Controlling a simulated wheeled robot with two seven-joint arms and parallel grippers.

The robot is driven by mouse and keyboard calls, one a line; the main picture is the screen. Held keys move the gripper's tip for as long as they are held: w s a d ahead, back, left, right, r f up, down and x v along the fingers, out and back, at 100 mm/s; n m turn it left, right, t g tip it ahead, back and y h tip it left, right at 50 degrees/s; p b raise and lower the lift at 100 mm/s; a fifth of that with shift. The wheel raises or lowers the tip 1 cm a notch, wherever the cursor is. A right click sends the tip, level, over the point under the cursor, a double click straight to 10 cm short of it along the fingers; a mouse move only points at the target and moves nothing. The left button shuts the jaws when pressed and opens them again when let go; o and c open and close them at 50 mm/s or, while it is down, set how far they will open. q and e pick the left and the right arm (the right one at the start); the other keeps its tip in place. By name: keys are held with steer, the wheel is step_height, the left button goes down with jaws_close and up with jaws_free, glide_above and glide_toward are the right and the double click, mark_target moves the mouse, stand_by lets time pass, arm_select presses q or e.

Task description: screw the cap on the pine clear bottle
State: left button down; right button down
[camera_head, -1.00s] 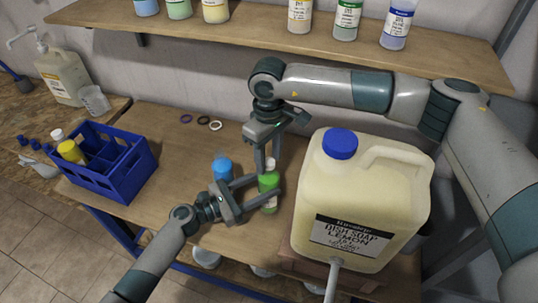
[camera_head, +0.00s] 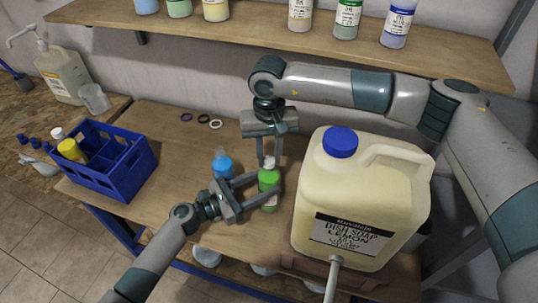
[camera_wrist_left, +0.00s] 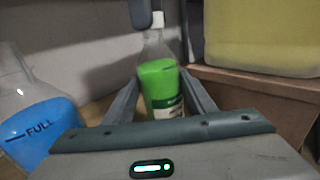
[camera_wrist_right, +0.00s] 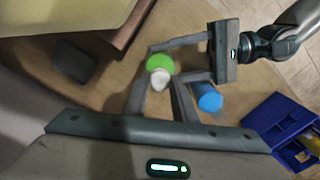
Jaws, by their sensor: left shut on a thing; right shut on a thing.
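The pine clear bottle (camera_head: 268,188), clear with green liquid, stands upright on the table; it also shows in the left wrist view (camera_wrist_left: 160,88). My left gripper (camera_head: 267,190) is shut on its body from the left side. A white cap (camera_wrist_right: 160,79) sits at the top of the bottle's neck, also seen in the left wrist view (camera_wrist_left: 158,19). My right gripper (camera_head: 268,161) points down from above and is shut on the cap. Whether the threads are engaged cannot be seen.
A blue bottle (camera_head: 222,165) stands close behind the left gripper. A large dish soap drum (camera_head: 340,240) is just right of the bottle. A blue crate (camera_head: 125,185) is at left. Several rings (camera_head: 203,119) lie at the back; the table between is clear.

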steer(key=m, duration=1.1)
steer(key=c, duration=1.4)
jaws_free()
steer(key=shift+c, duration=0.2)
steer(key=shift+r, duration=2.2)
steer(key=shift+c, duration=0.2)
